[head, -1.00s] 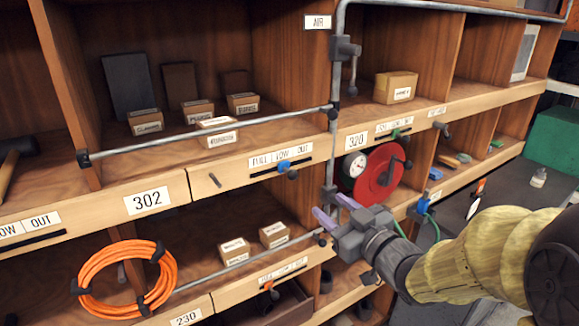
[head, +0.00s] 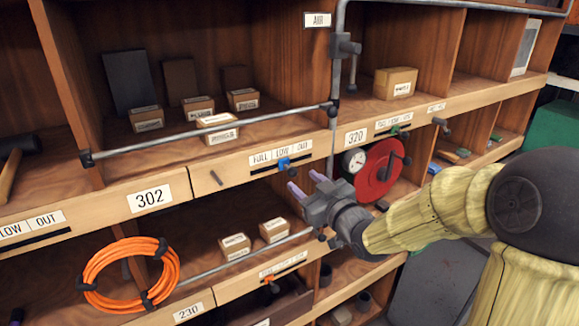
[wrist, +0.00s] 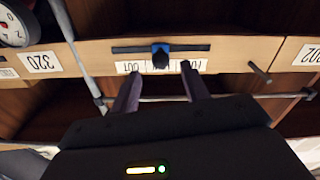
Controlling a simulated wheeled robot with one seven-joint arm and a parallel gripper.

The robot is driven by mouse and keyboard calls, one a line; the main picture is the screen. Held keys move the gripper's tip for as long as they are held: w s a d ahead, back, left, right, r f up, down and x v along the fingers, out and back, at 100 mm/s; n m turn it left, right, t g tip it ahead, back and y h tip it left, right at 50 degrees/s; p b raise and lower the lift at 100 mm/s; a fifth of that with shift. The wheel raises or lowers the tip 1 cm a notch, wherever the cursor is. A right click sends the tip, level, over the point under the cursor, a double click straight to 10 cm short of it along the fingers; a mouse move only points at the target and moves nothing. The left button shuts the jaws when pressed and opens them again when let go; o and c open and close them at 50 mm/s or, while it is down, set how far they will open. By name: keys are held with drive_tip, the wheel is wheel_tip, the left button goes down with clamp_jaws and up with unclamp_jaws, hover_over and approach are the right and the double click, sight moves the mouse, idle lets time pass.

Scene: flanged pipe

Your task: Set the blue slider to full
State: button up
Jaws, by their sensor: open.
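The blue slider (head: 284,163) sits in a dark slot on the shelf's front edge, below the LOW label and between FULL on the left and OUT on the right. In the wrist view, which is upside down, the blue slider (wrist: 161,47) with its dark knob is near the middle of the slot (wrist: 195,47); FULL is on the right there. My gripper (head: 306,182) is open and empty, in front of the shelf, a little below and right of the slider. In the wrist view its fingertips (wrist: 160,72) are on either side of the knob's line, apparently short of it.
A grey pipe (head: 332,65) runs upright right of the slider, with a horizontal rail (head: 215,132) above. A red wheel (head: 378,172) and gauge (head: 354,161) are beside my gripper. An orange hose coil (head: 88,272) hangs lower left. Another slider, orange (head: 270,283), is below.

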sight(296, 175)
drive_tip(key=p+x, duration=0.2)
drive_tip(key=x, duration=0.5)
drive_tip(key=shift+w+a, duration=0.2)
drive_tip(key=shift+w, duration=0.1)
clamp_jaws()
